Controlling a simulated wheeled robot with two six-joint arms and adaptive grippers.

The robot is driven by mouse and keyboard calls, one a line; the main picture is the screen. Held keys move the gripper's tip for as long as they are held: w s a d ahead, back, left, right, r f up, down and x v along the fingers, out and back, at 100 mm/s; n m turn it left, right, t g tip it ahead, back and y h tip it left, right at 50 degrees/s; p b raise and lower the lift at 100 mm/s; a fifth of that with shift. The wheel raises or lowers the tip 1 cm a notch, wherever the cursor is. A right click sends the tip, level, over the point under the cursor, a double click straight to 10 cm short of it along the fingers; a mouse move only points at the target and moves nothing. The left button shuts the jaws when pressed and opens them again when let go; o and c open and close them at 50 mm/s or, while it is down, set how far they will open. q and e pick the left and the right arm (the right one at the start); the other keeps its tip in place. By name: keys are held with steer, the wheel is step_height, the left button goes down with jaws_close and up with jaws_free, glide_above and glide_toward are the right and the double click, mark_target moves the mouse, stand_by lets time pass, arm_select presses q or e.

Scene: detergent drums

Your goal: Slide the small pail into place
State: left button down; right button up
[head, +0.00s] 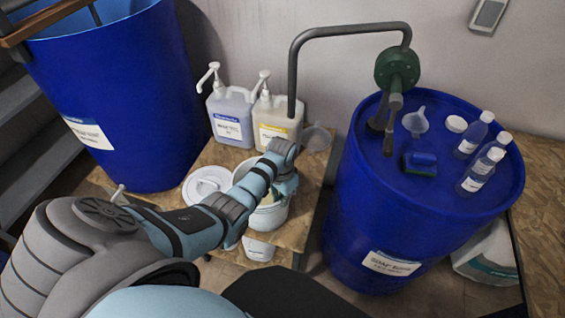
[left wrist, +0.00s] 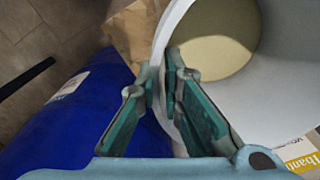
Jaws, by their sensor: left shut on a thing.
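The small white pail (head: 270,218) stands on the wooden shelf, open at the top, with some pale yellowish contents inside. In the head view my left arm reaches over it and hides part of its rim. My left gripper (left wrist: 161,78) is shut on the pail's rim in the left wrist view, with one finger on each side of the wall. The pail (left wrist: 285,85) fills the right of that view. In the head view the fingertips are hidden behind my wrist. My right gripper is in neither view.
The wooden shelf (head: 293,228) also holds a white round lid (head: 208,183) and two pump jugs (head: 231,117) (head: 277,122) behind the pail. Large blue drums stand left (head: 120,85) and right (head: 350,215).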

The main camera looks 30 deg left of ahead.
arm_select(q)
steer(key=shift+w, duration=0.1)
steer(key=c, duration=1.7)
jaws_free()
steer(key=shift+o, duration=0.2)
step_height(320, 180, up, 12)
